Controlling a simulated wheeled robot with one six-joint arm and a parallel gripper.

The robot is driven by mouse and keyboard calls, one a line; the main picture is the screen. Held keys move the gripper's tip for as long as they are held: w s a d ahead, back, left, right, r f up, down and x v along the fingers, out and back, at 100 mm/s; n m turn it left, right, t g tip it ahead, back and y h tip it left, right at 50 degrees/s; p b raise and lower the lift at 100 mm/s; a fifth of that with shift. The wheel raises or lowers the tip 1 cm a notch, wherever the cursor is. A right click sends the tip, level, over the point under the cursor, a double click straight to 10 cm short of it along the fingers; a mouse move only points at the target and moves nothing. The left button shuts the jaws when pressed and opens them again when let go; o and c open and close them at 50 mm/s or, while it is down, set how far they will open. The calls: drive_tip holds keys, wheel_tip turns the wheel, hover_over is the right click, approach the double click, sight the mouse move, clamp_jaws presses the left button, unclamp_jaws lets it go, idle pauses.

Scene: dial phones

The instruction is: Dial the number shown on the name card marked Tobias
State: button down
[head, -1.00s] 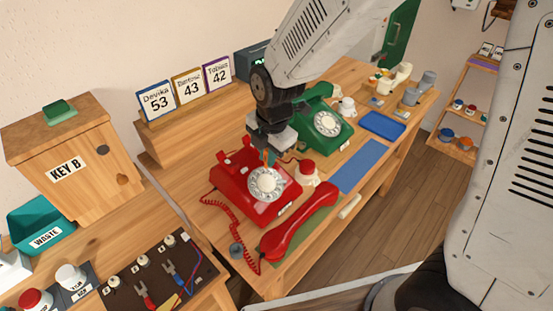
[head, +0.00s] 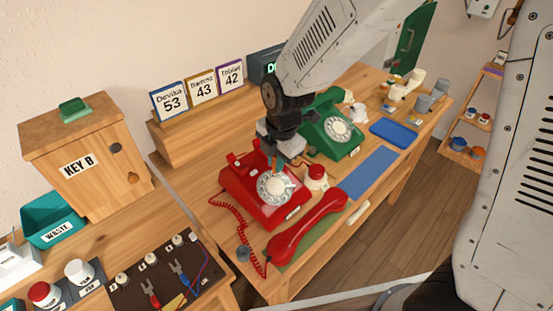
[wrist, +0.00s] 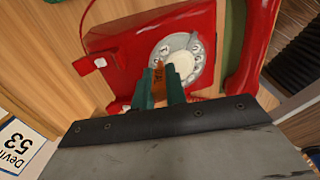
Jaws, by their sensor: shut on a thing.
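The Tobias card (head: 230,74), purple-framed, reads 42 and stands at the right end of the card row. The red phone (head: 240,187) has a white rotary dial (head: 278,187); its red handset (head: 308,226) lies off the hook in front. My gripper (head: 276,160) is over the dial, shut on a slim orange-brown stick (wrist: 158,84). The stick's lower end is at the dial's edge in the wrist view; I cannot tell whether it sits in a finger hole. The green phone (head: 318,125) stands behind, partly hidden by my arm.
The Devika 53 card (head: 169,102) and a card reading 43 (head: 202,88) stand beside the Tobias card. A dark box (head: 262,64) with green lettering is partly hidden. A red-topped white object (head: 316,176) stands close right of the red phone. A blue mat (head: 370,172) is bare.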

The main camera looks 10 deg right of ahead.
drive_tip(key=shift+w+a+f, duration=0.1)
drive_tip(key=shift+w+f, duration=0.1)
drive_tip(key=shift+f, duration=0.2)
idle(0.4)
idle(0.4)
drive_tip(key=shift+s+d+f, duration=0.1)
drive_tip(key=shift+d+f, duration=0.05)
drive_tip(key=shift+d, duration=0.6)
drive_tip(key=shift+s+d+f, duration=0.15)
drive_tip(key=shift+d+f, duration=0.05)
drive_tip(key=shift+d, duration=0.1)
drive_tip(key=shift+s+d, duration=0.1)
